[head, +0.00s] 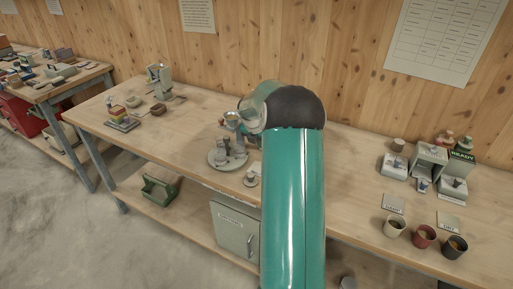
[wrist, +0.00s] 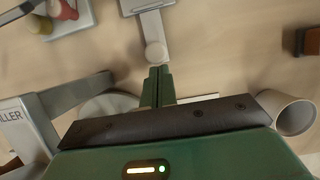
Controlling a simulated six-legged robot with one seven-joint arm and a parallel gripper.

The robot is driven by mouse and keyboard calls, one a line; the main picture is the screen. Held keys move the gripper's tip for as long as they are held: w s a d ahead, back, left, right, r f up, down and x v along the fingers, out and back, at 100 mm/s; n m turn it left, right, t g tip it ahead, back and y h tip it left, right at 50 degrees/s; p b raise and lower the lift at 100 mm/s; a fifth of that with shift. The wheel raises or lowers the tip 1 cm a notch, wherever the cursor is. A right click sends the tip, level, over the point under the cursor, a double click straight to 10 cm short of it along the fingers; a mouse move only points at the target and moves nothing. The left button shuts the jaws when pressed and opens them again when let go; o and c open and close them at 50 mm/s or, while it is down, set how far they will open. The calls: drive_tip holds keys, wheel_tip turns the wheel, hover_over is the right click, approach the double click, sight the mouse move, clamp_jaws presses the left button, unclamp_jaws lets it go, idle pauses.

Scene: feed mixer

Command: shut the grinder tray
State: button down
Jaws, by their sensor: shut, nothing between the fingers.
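In the wrist view my gripper (wrist: 158,72) is shut, its two green fingers together and empty. Just beyond the fingertips is a pale round knob (wrist: 155,52) on a short grey stem. The stem joins a flat grey tray-like part (wrist: 147,5), cut off by the top edge. I take this for the grinder tray, but its body is out of frame. The fingertips look close to the knob; contact cannot be told. In the head view my teal arm hides the gripper and part of the bench behind it.
In the wrist view a pale cup (wrist: 297,116) is at right, a brown block (wrist: 312,40) above it. A grey bracket-like part (wrist: 72,95) and a lettered plate (wrist: 20,125) are at left. In the head view cups (head: 424,236) and small boxes (head: 431,160) occupy the bench's right.

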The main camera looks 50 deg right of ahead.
drive_tip(key=d, duration=0.2)
drive_tip(key=w+d, duration=0.1)
drive_tip(key=d, duration=0.2)
drive_tip(key=shift+w+d, duration=0.1)
drive_tip(key=shift+w, duration=0.1)
drive_tip(key=shift+d+r, duration=0.1)
drive_tip(key=shift+d, duration=0.1)
